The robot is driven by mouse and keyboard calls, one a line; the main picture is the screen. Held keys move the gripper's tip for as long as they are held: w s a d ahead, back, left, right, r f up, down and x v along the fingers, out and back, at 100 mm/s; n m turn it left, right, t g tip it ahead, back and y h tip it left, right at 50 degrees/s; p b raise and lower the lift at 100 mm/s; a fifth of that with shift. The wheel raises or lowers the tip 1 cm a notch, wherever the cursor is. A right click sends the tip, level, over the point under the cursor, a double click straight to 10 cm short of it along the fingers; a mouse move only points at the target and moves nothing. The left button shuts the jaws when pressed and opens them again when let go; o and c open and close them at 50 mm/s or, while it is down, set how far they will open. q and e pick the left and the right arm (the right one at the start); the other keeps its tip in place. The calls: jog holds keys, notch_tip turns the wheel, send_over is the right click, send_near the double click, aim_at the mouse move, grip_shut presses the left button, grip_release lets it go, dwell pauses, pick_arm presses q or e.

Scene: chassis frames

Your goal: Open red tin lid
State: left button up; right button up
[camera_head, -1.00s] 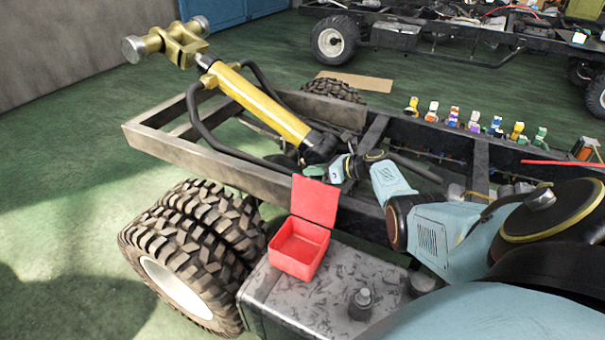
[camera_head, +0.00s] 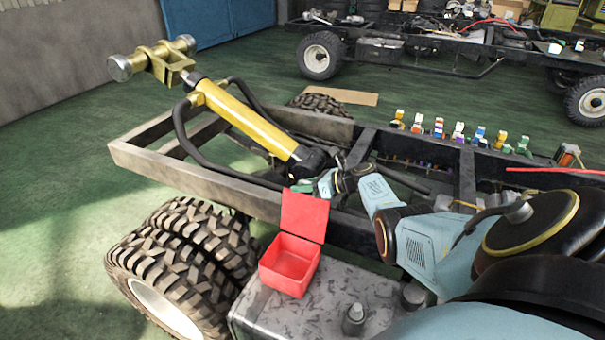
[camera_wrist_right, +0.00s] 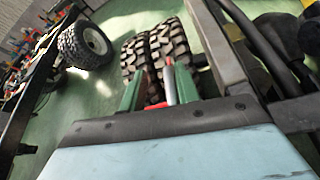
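The red tin (camera_head: 289,279) stands on a grey metal box in the head view. Its lid (camera_head: 305,214) is up, standing roughly upright at the back edge, and the tin's inside shows empty. My right gripper (camera_head: 302,187) is behind the lid's top edge, with its fingertips partly hidden by the lid. My left gripper is not in view.
The grey metal box (camera_head: 262,312) carries a dark cap (camera_head: 353,318) right of the tin. The chassis frame (camera_head: 200,182) runs behind, with a yellow cylinder (camera_head: 243,120) and large tyres (camera_head: 185,255) at left. Several small coloured parts (camera_head: 438,128) line the far rail.

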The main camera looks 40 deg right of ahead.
jog(key=p+v, duration=0.3)
jog(key=v, duration=1)
jog(key=shift+p, duration=0.4)
